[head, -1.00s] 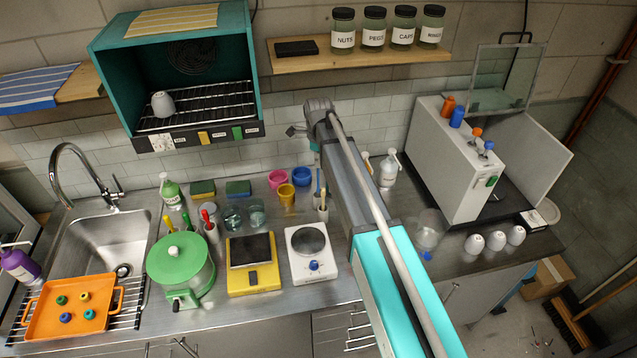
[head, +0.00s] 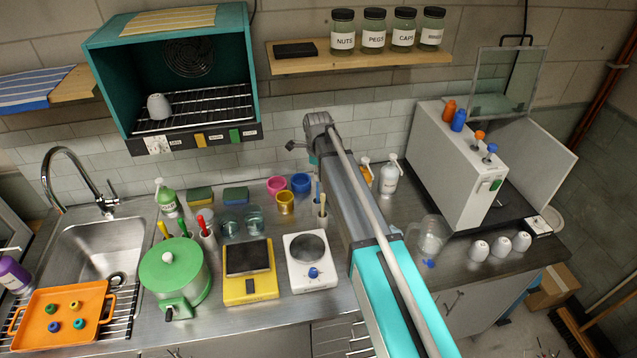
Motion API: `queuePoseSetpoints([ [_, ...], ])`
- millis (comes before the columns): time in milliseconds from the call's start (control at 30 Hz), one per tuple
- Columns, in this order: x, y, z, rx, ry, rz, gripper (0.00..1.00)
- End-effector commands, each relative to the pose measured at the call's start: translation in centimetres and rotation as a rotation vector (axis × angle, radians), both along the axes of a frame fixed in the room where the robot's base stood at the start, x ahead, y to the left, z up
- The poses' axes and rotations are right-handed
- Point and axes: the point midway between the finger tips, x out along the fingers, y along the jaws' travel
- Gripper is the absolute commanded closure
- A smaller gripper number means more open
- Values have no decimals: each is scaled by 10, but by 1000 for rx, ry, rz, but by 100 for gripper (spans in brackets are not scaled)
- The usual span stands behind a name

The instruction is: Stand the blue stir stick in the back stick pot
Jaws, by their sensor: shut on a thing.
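My arm rises from the bottom right and its upper end stands before the back wall. My gripper cannot be made out; the arm hides the space behind it. A thin blue stick (head: 317,189) stands upright just left of the arm, at a small pale pot (head: 320,217); a tan stick is beside it. I cannot tell whether anything holds the blue stick. Another pale pot (head: 209,241) with a red-topped stick (head: 202,222) stands behind the green cooker.
The green cooker (head: 173,272), yellow scale (head: 249,288) and white hotplate (head: 310,274) line the bench front. Glass beakers (head: 254,222) and pink, blue and yellow cups (head: 285,203) stand behind. A clear jug (head: 431,236) and a grey machine (head: 455,170) are at right.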

Motion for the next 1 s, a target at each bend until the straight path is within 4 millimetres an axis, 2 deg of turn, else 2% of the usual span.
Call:
queuePoseSetpoints([
  [400, 0, 1, -33, 0, 0, 1, 96],
  [1000, 0, 2, -38, 0, 0, 2, 96],
])
